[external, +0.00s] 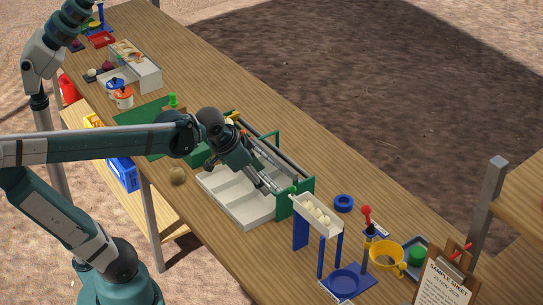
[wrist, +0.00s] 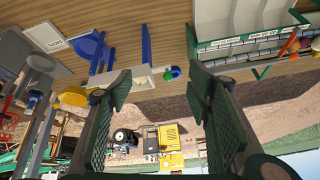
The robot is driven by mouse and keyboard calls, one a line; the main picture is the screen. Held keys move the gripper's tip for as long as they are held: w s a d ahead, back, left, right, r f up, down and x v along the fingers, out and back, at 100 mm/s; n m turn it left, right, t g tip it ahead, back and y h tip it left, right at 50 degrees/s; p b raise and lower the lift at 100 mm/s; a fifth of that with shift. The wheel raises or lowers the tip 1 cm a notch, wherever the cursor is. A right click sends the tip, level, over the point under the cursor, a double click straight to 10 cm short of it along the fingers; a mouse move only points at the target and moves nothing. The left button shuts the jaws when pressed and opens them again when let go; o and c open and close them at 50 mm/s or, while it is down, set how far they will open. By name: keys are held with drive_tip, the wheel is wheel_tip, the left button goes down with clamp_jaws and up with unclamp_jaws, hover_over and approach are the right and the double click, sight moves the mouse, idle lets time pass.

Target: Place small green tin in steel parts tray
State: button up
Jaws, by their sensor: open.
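A green, round, tin-like thing (external: 417,255) sits in a grey metal tray (external: 408,242) near the right end of the bench, behind the yellow mug. Another small green cylinder (external: 172,100) stands near the green board at the left; I cannot tell for sure which is the small green tin. My gripper (external: 279,187) is over the green-framed machine, close to the white trough, well left of the grey tray. In the wrist view my gripper (wrist: 160,92) has its pads wide apart, with nothing between them. The trough's end with a small green round part (wrist: 172,73) shows beyond the pads.
The white trough (external: 318,213) stands on blue legs. A yellow mug (external: 386,253), a red-topped stick (external: 367,215), a blue ring (external: 343,203) and a clipboard (external: 442,286) crowd the right end. A white divided tray (external: 232,192) lies beside the machine.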

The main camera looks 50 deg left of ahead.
drive_tip(key=s+a+f+n+t, duration=0.1)
drive_tip(key=s+a+f+n, duration=0.2)
drive_tip(key=s, duration=0.5)
drive_tip(key=shift+f, duration=0.85)
